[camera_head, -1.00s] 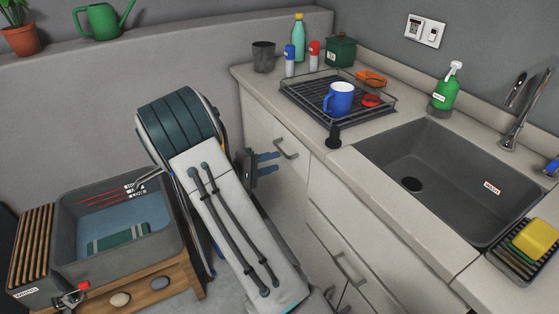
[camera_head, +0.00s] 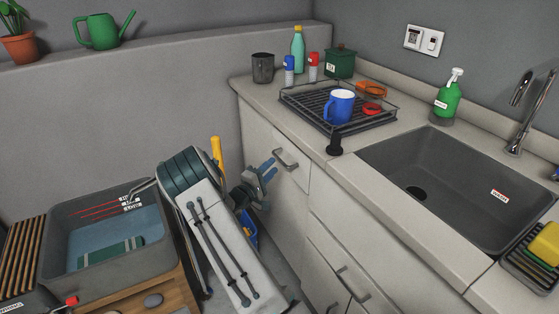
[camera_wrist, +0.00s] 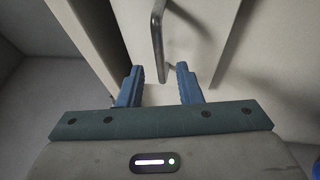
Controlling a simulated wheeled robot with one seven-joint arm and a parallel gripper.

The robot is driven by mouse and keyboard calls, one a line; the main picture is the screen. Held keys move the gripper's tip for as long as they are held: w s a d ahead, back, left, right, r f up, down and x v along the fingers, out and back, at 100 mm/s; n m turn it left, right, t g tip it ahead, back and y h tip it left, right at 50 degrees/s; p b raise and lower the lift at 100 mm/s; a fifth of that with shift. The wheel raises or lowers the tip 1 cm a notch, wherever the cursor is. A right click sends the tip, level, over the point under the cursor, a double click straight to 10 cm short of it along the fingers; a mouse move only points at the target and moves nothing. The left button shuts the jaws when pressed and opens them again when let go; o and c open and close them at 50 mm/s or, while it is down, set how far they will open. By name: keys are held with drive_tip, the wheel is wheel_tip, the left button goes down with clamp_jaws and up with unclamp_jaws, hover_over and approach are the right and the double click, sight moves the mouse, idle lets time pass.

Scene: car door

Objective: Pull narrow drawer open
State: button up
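The narrow drawer (camera_head: 268,138) is the pale front at the left end of the counter, with a grey bar handle (camera_head: 286,159). It looks closed in the head view. My gripper (camera_head: 268,170) is just left of the handle in that view, its blue fingers pointing toward the drawer front. In the wrist view my gripper (camera_wrist: 160,84) is open, with one finger on each side of a gap. The handle (camera_wrist: 157,45) stands ahead, its near end between the fingertips in the picture. I see no finger touching it.
A grey basin (camera_head: 110,232) on a wooden stand is left of my arm. The counter (camera_head: 330,165) carries a dish rack (camera_head: 300,98) with a blue mug, and a sink (camera_head: 440,180). More handled fronts (camera_head: 345,275) lie below right.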

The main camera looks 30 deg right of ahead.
sight(279, 158)
drive_tip(key=x, duration=0.5)
drive_tip(key=shift+d, duration=0.15)
clamp_jaws()
